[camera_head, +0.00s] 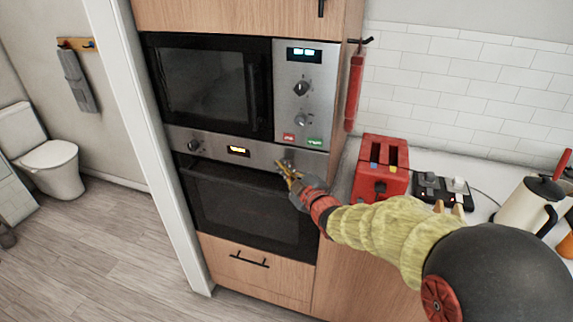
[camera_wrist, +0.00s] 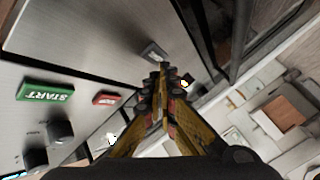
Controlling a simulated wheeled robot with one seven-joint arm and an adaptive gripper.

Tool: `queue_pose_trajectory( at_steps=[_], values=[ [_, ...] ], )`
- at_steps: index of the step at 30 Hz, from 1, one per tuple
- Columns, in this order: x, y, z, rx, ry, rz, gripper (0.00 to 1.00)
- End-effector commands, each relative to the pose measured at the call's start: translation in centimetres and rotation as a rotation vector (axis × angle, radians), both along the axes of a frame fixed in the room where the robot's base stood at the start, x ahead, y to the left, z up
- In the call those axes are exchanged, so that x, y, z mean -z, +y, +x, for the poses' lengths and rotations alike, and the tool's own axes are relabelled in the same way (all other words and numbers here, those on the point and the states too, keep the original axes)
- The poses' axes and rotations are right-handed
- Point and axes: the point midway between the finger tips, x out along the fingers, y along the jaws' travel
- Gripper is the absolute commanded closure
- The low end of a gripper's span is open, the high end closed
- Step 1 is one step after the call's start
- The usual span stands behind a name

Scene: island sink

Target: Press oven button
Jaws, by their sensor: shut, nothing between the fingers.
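The built-in oven (camera_head: 245,195) has a steel control strip with a left knob (camera_head: 195,145) and a lit display (camera_head: 238,151). Above it, the microwave panel carries a red button (camera_head: 289,137) and a green button (camera_head: 314,142). In the wrist view the green button (camera_wrist: 45,92) reads START, and the red button (camera_wrist: 106,98) is beside it. My gripper (camera_head: 283,168) is shut and empty, in front of the right end of the oven strip, below the red button. Its fingertips (camera_wrist: 160,72) point toward a small grey metal part (camera_wrist: 152,50); contact cannot be told.
A red toaster (camera_head: 380,170) stands on the counter right of the oven, close to my arm. A kettle (camera_head: 525,208) is farther right. A red item (camera_head: 355,92) hangs beside the microwave. Open floor (camera_head: 100,250) lies to the left.

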Motion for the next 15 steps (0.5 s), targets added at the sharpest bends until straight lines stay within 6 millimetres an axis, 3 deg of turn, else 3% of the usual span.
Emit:
queue_pose_trajectory(
  at_steps=[15],
  values=[
    [0.00,-0.33,0.81,0.001,0.001,0.000,1.00]
  ],
)
